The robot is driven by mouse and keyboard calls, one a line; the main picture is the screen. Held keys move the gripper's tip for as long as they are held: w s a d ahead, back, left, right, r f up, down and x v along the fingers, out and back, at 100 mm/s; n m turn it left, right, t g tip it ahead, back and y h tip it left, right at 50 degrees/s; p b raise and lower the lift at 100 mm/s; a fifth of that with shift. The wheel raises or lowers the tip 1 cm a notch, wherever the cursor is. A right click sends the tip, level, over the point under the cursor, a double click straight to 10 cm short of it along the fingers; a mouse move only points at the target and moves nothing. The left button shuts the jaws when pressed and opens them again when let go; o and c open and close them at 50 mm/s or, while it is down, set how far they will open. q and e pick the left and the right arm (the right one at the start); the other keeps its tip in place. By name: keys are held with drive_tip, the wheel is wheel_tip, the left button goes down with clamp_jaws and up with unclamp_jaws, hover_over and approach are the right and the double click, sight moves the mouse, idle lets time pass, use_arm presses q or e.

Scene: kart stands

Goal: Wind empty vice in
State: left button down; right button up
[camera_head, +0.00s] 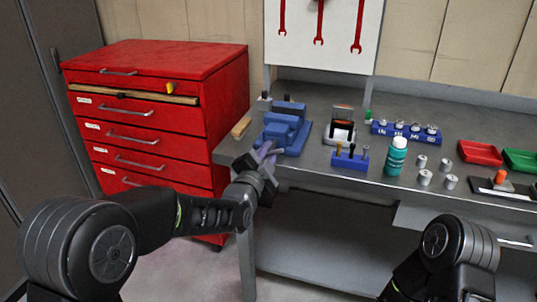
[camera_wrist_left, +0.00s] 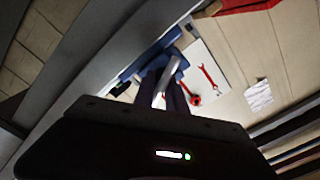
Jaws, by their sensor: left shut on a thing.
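The blue vice (camera_head: 286,127) is mounted near the left front corner of the grey workbench. My left gripper (camera_head: 266,156) is at the vice's front, shut on its handle. In the left wrist view, the silver handle bar (camera_wrist_left: 168,76) lies at the dark fingers of my left gripper (camera_wrist_left: 170,97), with the blue vice (camera_wrist_left: 150,62) behind it. The gripper hides part of the handle in the head view. I see no workpiece in the vice, but the gap between its jaws is not clear. My right arm shows at the lower right; its gripper is out of view.
A blue tool block (camera_head: 349,161), a teal bottle (camera_head: 396,157) and several metal cylinders stand right of the vice. Red wrenches (camera_head: 319,22) hang on the white board behind.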

use_arm(q)
drive_tip(key=shift+f+n+b, duration=0.25)
drive_tip(key=shift+n+b, duration=0.25)
drive_tip(key=shift+b, duration=0.15)
drive_tip(key=n+b, duration=1)
drive_tip(key=n, duration=0.1)
drive_tip(key=shift+b, duration=0.35)
drive_tip(key=n+b, duration=0.2)
drive_tip(key=n, duration=0.3)
drive_tip(key=shift+b, duration=0.4)
drive_tip(key=n+b, duration=0.2)
drive_tip(key=n, duration=0.2)
drive_tip(key=shift+n, duration=0.3)
drive_tip(key=n+b, duration=0.2)
drive_tip(key=n, duration=0.1)
drive_tip(key=shift+r+n, duration=0.1)
drive_tip(key=shift+n, duration=0.2)
drive_tip(key=n+b, duration=0.1)
drive_tip(key=n, duration=0.3)
drive_tip(key=shift+r+n+b, duration=0.15)
drive_tip(key=shift+n+b, duration=0.15)
drive_tip(key=shift+n, duration=0.1)
use_arm(e)
wheel_tip(320, 180, down, 21)
drive_tip(key=w+d, duration=0.1)
drive_tip(key=w, duration=0.1)
drive_tip(key=shift+d+t, duration=0.3)
drive_tip(key=shift+d, duration=0.05)
drive_tip(key=shift+w, duration=0.1)
